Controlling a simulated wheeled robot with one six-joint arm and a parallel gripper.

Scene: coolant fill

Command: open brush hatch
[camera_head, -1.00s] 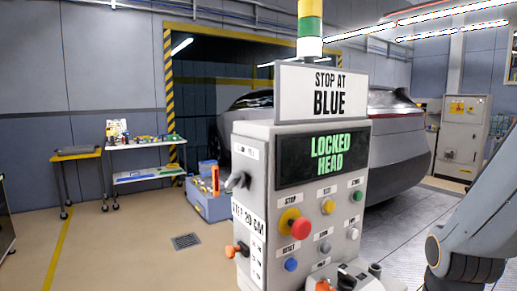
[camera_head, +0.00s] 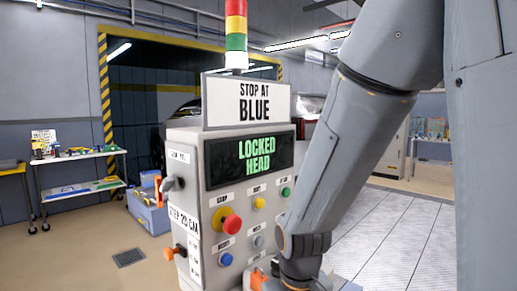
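A grey control cabinet (camera_head: 190,142) stands in the centre. Its dark screen (camera_head: 229,170) reads "LOCKED HEAD" in green, and a sign (camera_head: 246,101) on top reads "STOP AT BLUE". The front has a red knob on a yellow base (camera_head: 230,223), a blue button (camera_head: 225,259) and several small buttons. The left side has a grey handle (camera_head: 172,184) and an orange-red knob (camera_head: 172,253). I cannot make out a brush hatch. My arm reaches down in front of the cabinet's right side. Its end runs off the bottom edge, and no gripper fingers show.
A wheeled table with tools (camera_head: 82,155) and a blue bin (camera_head: 148,213) stand at the left. A floor grate (camera_head: 129,257) lies in front of them. A car is mostly hidden behind the cabinet and my arm. Open tiled floor (camera_head: 390,235) lies at the right.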

